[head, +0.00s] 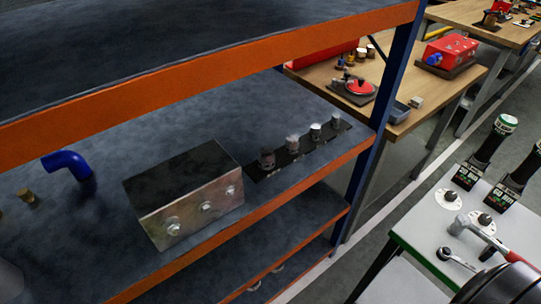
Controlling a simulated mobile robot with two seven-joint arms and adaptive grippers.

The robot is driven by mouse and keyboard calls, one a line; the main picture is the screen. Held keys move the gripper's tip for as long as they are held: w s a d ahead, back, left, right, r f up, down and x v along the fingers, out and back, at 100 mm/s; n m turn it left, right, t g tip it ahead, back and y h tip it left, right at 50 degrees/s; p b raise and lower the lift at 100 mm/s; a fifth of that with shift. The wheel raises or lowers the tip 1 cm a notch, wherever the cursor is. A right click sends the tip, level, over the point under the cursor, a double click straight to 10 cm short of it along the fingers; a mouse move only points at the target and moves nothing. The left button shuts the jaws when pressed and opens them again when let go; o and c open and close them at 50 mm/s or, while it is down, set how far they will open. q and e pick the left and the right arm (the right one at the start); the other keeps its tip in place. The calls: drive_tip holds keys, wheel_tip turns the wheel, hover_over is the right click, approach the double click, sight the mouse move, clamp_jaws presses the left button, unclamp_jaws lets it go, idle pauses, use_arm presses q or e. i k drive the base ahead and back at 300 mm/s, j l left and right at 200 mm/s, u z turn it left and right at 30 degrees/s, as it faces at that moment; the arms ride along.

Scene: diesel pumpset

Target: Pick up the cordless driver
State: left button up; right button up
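On the pale table at the right stand two black upright items, a left one (487,150) and a right one (519,178), with labelled dark bases. The left one has a green and white top. Neither of my grippers shows. A dark rounded shape at the bottom right corner hides part of that table, and I cannot tell whether it is mine.
An orange and blue shelf rack (230,62) fills the left and centre. It holds a metal box (195,200), a blue elbow pipe (68,163) and several small cylinders. The pale table (412,222) carries a red-handled hammer (492,243) and a ratchet-like tool (455,261). Wooden benches stand behind.

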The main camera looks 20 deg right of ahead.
sight(516, 180)
drive_tip(key=z, duration=2.4)
